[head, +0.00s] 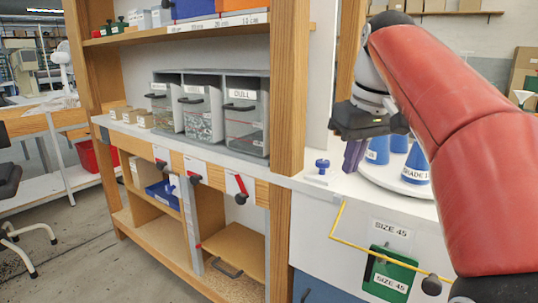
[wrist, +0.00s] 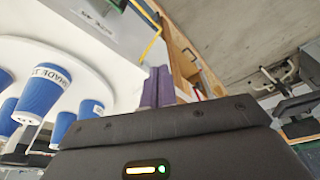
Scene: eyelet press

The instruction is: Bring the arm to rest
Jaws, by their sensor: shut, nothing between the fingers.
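My gripper (head: 353,158) hangs at the end of my red arm, at the right of the head view, above the white counter. Its two purple fingers point down and are closed together with nothing between them. In the wrist view the fingers (wrist: 157,88) also show side by side, shut and empty. In the head view the gripper is just left of the blue cones (head: 378,150) on the round white tray (head: 388,182). I cannot tell whether it touches anything.
A blue knob (head: 322,165) stands on the counter left of the tray. A wooden post (head: 288,90) and shelf unit with clear bins (head: 203,108) are to the left.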

